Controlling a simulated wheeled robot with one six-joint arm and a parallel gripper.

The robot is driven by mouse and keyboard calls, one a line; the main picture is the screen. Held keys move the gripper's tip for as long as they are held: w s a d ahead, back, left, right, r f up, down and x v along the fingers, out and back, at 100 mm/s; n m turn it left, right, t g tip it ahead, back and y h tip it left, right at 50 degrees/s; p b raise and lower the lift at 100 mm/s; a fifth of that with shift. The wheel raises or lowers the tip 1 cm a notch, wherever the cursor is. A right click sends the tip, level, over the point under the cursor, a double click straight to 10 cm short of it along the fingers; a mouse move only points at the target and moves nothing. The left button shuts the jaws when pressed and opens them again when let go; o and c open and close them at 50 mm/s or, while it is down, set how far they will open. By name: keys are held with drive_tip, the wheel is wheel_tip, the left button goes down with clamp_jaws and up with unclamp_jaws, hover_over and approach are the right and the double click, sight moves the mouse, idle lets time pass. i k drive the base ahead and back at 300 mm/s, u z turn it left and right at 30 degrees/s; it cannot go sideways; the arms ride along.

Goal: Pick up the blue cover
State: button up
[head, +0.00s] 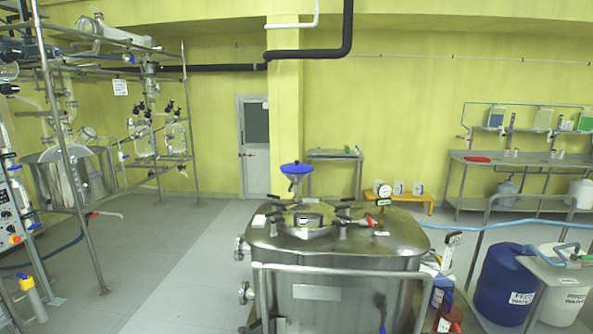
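A round blue cover (297,168) sits at the top of a metal funnel (295,184) that rises at the back of the steel tank, near the middle of the view. I cannot tell how the cover rests on the funnel. My gripper is not in view.
The large steel tank (322,290) has clamps, valves and a front rail (340,268). A metal rack with glassware stands left. Blue barrel (506,285), white barrel (558,298) and a blue hose (490,225) are right. Grey floor (170,260) left of the tank is clear.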

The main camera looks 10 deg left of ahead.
sight(296, 168)
drive_tip(key=u, duration=0.75)
drive_tip(key=k, duration=1.05)
drive_tip(key=u, duration=1.15)
drive_tip(key=i, duration=2.4)
drive_tip(key=z, duration=0.4)
drive_tip(key=i, duration=3.05)
drive_tip(key=z, duration=0.5)
drive_tip(key=i, duration=2.65)
drive_tip(key=z, duration=1.35)
drive_tip(key=i, duration=1.4)
drive_tip(key=z, duration=2.1)
drive_tip(key=i, duration=1.35)
drive_tip(key=z, duration=0.75)
drive_tip(key=i, duration=1)
drive_tip(key=z, duration=0.15)
